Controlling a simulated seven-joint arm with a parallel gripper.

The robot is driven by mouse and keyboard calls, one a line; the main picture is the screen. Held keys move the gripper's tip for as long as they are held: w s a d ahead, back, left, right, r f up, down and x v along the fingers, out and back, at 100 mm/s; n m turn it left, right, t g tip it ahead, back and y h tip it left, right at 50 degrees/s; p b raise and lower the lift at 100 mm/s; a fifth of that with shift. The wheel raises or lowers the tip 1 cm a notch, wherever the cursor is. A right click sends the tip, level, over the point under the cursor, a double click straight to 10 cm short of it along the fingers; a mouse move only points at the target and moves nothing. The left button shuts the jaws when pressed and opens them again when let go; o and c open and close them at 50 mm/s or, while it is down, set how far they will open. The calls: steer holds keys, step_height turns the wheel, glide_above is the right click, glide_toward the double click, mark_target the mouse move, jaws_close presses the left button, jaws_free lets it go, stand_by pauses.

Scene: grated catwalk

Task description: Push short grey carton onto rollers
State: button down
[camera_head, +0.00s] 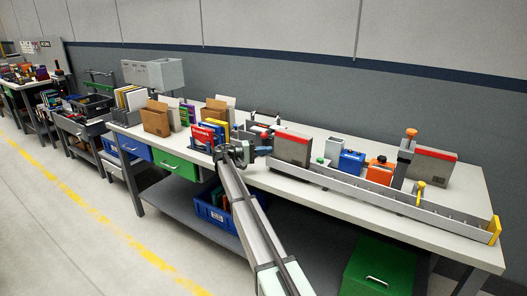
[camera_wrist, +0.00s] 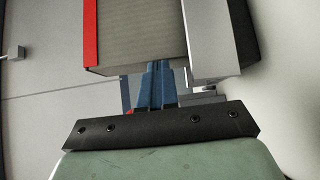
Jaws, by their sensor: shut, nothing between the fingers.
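A grey carton with a red top edge (camera_head: 292,148) stands upright on the bench, just right of my gripper. It also fills the upper part of the wrist view (camera_wrist: 142,35), its red edge at the left. A second grey carton with a red top (camera_head: 433,166) stands further right, behind a post. The rollers (camera_head: 375,193) appear to lie in a long, low metal track along the bench's front edge. My gripper (camera_head: 265,146) is shut and empty at the near carton's left side. Its blue fingers (camera_wrist: 157,82) point at that carton; whether they touch it is unclear.
Books and a red box (camera_head: 203,136) crowd the left.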

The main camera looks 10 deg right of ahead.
mark_target(295, 154)
steer(key=s+d, duration=1.2)
steer(key=shift+s+d, duration=0.15)
steer(key=shift+d, duration=0.05)
